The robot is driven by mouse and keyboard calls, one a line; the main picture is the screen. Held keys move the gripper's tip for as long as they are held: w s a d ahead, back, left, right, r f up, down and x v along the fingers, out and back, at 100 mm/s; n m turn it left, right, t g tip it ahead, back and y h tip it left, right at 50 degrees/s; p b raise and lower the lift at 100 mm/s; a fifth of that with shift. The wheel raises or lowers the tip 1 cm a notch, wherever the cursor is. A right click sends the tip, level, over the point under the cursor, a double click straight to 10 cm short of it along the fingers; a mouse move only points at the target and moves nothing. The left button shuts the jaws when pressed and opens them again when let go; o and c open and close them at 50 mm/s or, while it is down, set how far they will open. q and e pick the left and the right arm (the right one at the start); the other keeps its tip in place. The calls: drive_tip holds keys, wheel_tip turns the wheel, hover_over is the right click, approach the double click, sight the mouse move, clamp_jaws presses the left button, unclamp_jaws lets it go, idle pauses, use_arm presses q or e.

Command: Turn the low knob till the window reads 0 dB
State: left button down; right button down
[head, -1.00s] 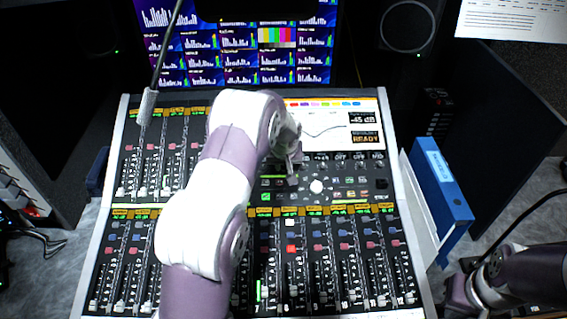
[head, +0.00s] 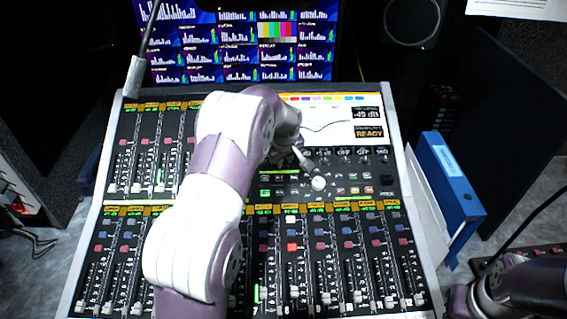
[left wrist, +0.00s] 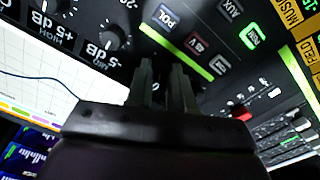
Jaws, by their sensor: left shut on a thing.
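The small black window (head: 367,113) at the console's upper right reads about -45 dB; its digits are blurred. Below it another box (head: 367,132) reads READY. My left gripper (head: 300,160) reaches down to the knob row under the white screen. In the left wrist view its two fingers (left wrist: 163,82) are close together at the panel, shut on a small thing. They stand beside a dark knob (left wrist: 112,38) on the side away from the HIGH label. The low knob is hidden, apparently between the fingers. My right gripper is out of view; only part of that arm shows at lower right.
The mixing console (head: 408,205) has several rows of faders, lit buttons and a white ball (head: 318,184) close below the gripper. A microphone (head: 135,75) leans over its upper left. A blue binder (head: 450,185) stands to its right. Monitors stand behind.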

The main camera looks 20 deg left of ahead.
use_arm(q)
drive_tip(key=shift+n, duration=0.4)
drive_tip(key=c, duration=1)
unclamp_jaws()
drive_tip(key=b+v, duration=0.1)
drive_tip(key=v, duration=1.2)
